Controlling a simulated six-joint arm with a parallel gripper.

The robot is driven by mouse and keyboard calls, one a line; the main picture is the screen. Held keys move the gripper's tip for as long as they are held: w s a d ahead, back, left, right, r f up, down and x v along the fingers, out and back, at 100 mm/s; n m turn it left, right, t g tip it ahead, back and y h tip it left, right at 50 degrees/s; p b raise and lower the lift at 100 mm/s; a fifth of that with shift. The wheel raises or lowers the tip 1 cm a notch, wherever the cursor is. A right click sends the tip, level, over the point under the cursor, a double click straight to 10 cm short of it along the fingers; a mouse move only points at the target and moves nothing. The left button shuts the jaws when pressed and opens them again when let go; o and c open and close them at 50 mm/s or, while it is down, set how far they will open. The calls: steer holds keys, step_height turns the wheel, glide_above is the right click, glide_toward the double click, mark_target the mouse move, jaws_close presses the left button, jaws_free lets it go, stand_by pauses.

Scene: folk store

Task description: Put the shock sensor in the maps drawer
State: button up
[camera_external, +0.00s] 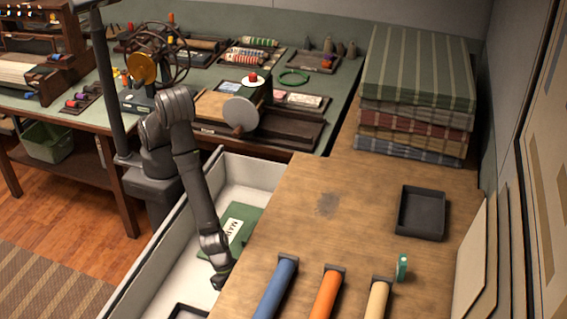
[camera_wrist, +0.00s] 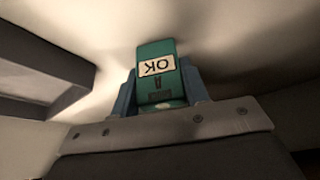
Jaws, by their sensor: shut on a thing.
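My gripper (camera_external: 219,284) is low inside the open white-lined drawer (camera_external: 187,271), in front of a green folder (camera_external: 236,232) whose white label reads "MA", the rest hidden. The block is between the blue fingers, over the pale drawer floor. Whether it touches the floor I cannot tell. It is hidden in the external view.
A dark tray (camera_external: 186,312) lies in the drawer; it also shows in the wrist view (camera_wrist: 40,70). On the wooden top stand a similar teal block (camera_external: 402,267), blue, orange and cream rolls (camera_external: 326,294), an empty black tray (camera_external: 421,212) and stacked striped cloths (camera_external: 415,100).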

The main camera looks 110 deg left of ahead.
steer(key=shift+f, duration=0.1)
steer(key=o, duration=1)
steer(key=shift+s+r, duration=0.1)
steer(key=shift+r, duration=0.25)
steer(key=s+a, duration=0.1)
steer(key=s, duration=0.1)
steer(key=s+a, duration=0.1)
steer(key=s, duration=0.1)
steer(key=s+a, duration=0.1)
steer(key=s, duration=0.2)
steer(key=shift+r, duration=0.35)
steer(key=shift+s+a, duration=0.3)
steer(key=shift+s, duration=0.4)
steer(key=shift+s+a, duration=0.3)
steer(key=shift+s, duration=0.45)
steer(key=shift+s+a, duration=0.3)
steer(key=shift+s, duration=0.4)
steer(key=shift+w, duration=0.1)
